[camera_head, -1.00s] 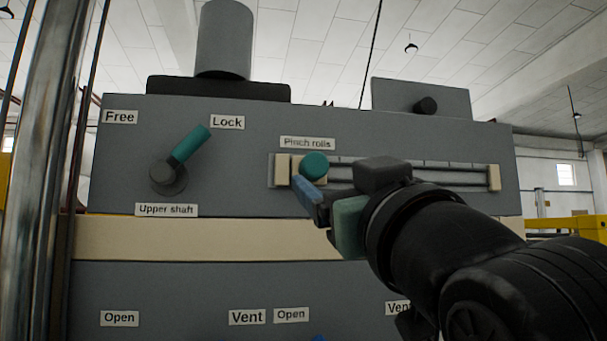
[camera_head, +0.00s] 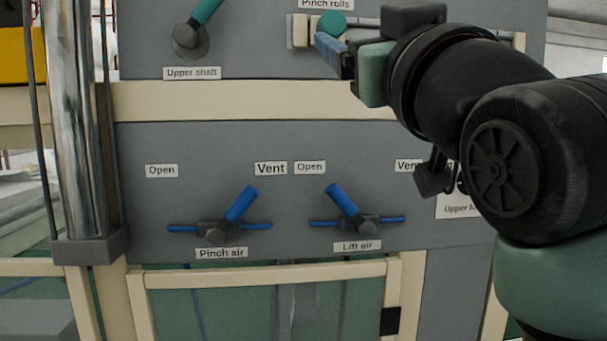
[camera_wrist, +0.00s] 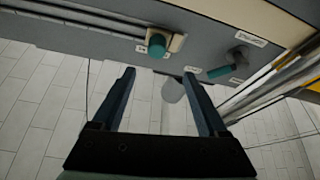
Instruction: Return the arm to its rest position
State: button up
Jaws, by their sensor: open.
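My gripper (camera_head: 326,48) is at the top of the head view, just in front of and below the round teal Pinch rolls knob (camera_head: 332,23). In the wrist view my gripper (camera_wrist: 160,74) has its two dark fingers spread, with nothing between them. The teal knob (camera_wrist: 157,46) shows ahead of the fingertips, on its cream slider block at the left end of the rail. The fingers look apart from the knob, but the exact gap is hard to tell.
The teal Upper shaft lever (camera_head: 206,13) is left of my gripper. Lower are the blue Pinch air lever (camera_head: 241,203) and Lift air lever (camera_head: 341,198); my arm partly covers labels on the right. A shiny vertical column (camera_head: 75,120) stands at the left.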

jog(key=s+a+f+m+t+h+b, duration=0.1)
jog(key=s+a+f+m+t, duration=0.1)
jog(key=s, duration=0.4)
jog(key=s+a+f+m+t+h+b, duration=0.1)
jog(key=s+a+f+m+t+h, duration=0.1)
jog(key=s+a+f, duration=0.3)
notch_tip(320, 180, down, 2)
jog(key=shift+s+a+f+t+h+b, duration=0.1)
jog(key=shift+s+a+t+h+b, duration=0.25)
jog(key=shift+s, duration=0.55)
jog(key=shift+d, duration=0.15)
